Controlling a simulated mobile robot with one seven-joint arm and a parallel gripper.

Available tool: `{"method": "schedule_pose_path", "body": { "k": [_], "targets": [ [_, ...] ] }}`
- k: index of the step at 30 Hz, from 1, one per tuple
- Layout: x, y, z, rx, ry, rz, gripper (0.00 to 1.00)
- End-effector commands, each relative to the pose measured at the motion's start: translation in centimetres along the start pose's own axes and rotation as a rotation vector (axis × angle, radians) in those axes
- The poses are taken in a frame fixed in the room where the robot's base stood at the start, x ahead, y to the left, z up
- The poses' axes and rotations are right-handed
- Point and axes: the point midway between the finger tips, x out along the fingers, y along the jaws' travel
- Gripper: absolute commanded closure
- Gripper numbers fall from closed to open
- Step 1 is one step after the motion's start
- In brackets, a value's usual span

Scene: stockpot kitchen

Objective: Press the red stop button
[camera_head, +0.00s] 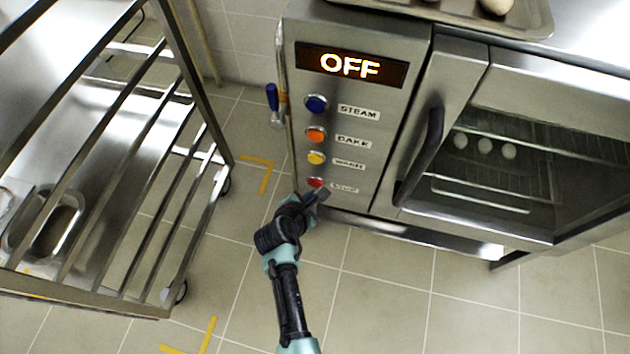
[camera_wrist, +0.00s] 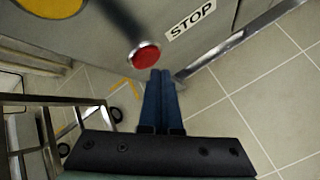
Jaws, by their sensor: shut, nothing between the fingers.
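The red stop button (camera_head: 316,183) is the lowest in a column of buttons on the oven's steel control panel (camera_head: 372,120). In the wrist view the red button (camera_wrist: 144,55) sits left of the STOP label (camera_wrist: 190,18). My gripper (camera_head: 322,192) is shut and empty at the lower part of the panel, close to the red button and partly beside it. In the wrist view its closed blue fingers (camera_wrist: 161,76) end just below and right of the button. I cannot tell whether they touch it. The display (camera_head: 350,66) reads OFF.
Above are a yellow button (camera_head: 316,157), an orange button (camera_head: 316,134) and a blue button (camera_head: 316,104). The oven door handle (camera_head: 420,155) juts out to the right. A steel rack (camera_head: 190,75) stands at left. Tiled floor between is clear.

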Motion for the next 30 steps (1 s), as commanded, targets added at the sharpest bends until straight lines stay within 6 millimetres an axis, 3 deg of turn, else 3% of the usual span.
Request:
{"method": "schedule_pose_path", "body": {
  "k": [7,21,30],
  "targets": [
    [-0.2,-0.1,-0.1,-0.001,0.001,-0.001,1.0],
    [-3.3,-2.3,-2.3,-0.001,0.001,-0.001,1.0],
    [-3.5,-2.5,-2.6,-0.001,0.0,0.0,1.0]
  ]
}}
